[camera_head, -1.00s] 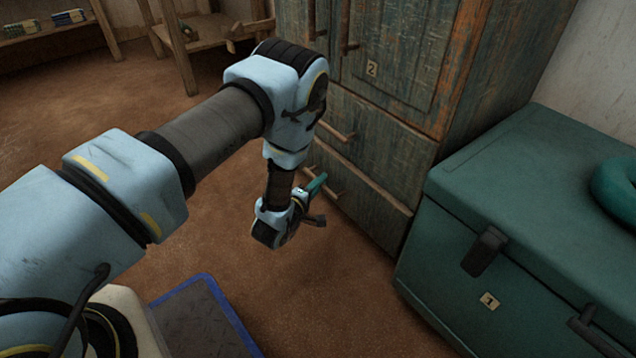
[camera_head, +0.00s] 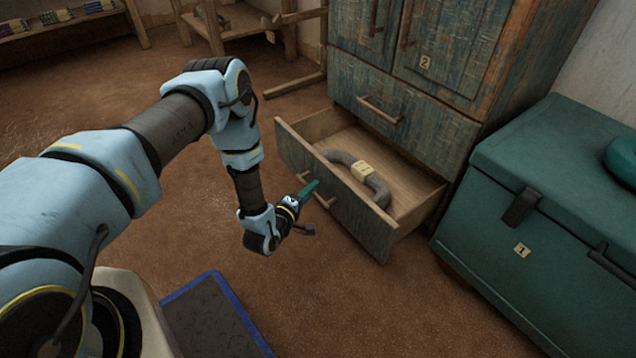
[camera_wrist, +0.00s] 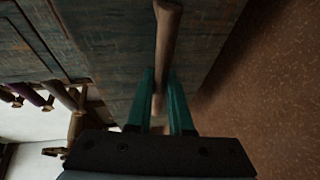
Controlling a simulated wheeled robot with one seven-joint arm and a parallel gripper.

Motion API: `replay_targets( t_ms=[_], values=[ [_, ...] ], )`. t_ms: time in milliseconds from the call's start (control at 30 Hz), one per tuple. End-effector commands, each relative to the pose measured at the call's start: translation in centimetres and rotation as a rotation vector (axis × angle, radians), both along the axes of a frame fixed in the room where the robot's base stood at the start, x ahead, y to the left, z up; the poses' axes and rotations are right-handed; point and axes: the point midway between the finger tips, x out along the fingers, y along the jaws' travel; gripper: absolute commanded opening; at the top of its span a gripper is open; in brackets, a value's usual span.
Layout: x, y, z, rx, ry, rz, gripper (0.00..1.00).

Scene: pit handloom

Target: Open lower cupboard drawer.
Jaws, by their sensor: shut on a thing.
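The lower drawer (camera_head: 340,205) of the weathered blue-green cupboard (camera_head: 440,75) stands pulled well out, and its wooden inside shows. A grey curved thing with a pale label (camera_head: 375,185) lies in it. My gripper (camera_head: 312,190) is at the drawer's front, its teal fingers shut on the wooden bar handle (camera_head: 322,200). In the wrist view the fingers (camera_wrist: 160,100) lie on either side of the handle (camera_wrist: 166,40), in front of the drawer face. The upper drawer (camera_head: 400,110) is closed.
A green chest (camera_head: 560,190) with dark latches stands to the right of the open drawer, with a narrow gap. A wooden frame (camera_head: 250,20) stands behind at the left. Brown floor (camera_head: 330,300) is clear in front of the drawer.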

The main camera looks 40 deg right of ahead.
Motion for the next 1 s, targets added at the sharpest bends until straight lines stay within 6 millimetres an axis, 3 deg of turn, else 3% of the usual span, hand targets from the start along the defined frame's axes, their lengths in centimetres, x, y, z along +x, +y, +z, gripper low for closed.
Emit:
replay_targets(
  t_ms=[567,600,800,1000],
  values=[
    [0.01,0.96,0.0,0.0,0.0,-0.002,0.0],
    [0.01,0.96,0.0,0.0,0.0,-0.002,0.23],
    [0.03,0.97,0.0,0.0,0.0,-0.001,0.46],
    [0.04,0.97,0.0,0.0,0.0,-0.001,0.48]
  ],
)
